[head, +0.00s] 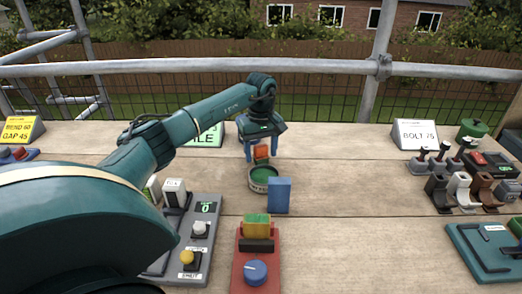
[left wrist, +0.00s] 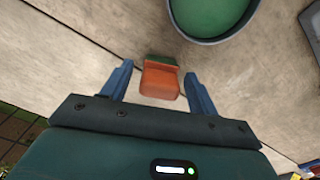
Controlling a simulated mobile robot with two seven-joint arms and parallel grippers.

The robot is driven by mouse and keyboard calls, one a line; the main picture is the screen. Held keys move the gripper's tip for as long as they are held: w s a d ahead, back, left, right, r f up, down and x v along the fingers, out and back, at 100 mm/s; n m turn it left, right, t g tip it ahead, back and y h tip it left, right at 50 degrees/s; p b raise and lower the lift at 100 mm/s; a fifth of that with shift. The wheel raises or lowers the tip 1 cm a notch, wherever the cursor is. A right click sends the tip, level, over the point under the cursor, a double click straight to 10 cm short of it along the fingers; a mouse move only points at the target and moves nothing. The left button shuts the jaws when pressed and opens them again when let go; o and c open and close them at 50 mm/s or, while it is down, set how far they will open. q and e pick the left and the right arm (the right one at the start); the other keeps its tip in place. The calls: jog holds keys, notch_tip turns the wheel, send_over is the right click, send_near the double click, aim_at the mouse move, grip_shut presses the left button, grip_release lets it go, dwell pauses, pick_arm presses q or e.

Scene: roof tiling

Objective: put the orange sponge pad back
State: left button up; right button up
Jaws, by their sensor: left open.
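The orange sponge pad (head: 261,153) has a green layer on one side and shows between the fingers of my left gripper (head: 262,156). In the left wrist view the pad (left wrist: 160,79) lies between the two blue fingertips of the open left gripper (left wrist: 158,75), with gaps at both sides. I cannot tell whether it rests on the wood. A round tub with green inside (head: 265,177) stands just in front of it, and shows in the left wrist view (left wrist: 215,15) too. My right gripper is not in view.
A blue block (head: 279,195) stands beside the tub. A red unit with a blue knob (head: 256,270) and a grey button panel (head: 197,240) are nearer. Holders and handles (head: 460,180) crowd the right. The plank between is clear.

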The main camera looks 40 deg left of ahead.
aim_at(261, 145)
pick_arm(q)
jog(key=shift+r, duration=0.1)
notch_tip(261, 145, up, 12)
dwell(0.5)
dwell(0.5)
